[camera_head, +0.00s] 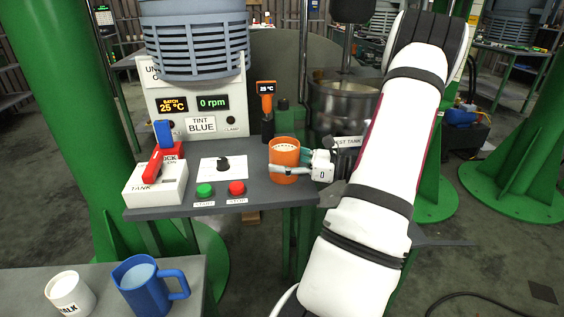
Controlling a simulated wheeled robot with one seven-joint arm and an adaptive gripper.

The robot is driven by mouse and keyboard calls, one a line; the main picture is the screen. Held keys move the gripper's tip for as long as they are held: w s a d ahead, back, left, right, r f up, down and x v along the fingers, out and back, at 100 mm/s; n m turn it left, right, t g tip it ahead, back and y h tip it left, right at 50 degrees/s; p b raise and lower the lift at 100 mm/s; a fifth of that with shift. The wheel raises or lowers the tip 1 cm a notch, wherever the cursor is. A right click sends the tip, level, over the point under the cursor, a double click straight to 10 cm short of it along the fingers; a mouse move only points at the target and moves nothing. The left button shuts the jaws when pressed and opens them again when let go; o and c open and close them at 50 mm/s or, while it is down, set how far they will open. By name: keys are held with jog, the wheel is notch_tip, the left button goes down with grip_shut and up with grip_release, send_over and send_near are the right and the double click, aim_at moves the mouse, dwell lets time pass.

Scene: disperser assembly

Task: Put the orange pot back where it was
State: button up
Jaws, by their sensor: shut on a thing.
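The pot's base is at or just above the tabletop; I cannot tell which. Part of its lower right side is hidden by my fingers.
A control panel (196,117) stands behind the grey table (222,203). An orange-topped thermometer (266,95) stands just behind the pot. Green and red buttons, a dial and a red lever are to its left. A blue mug (145,287) and white cup (69,294) stand on the front-left table.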

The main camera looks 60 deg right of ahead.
jog(key=shift+f, duration=0.15)
jog(key=o, duration=1.2)
jog(key=shift+o, duration=0.6)
jog(key=shift+r, duration=0.25)
jog(key=p+v, duration=0.1)
jog(key=v, duration=1.1)
jog(key=shift+s, duration=0.1)
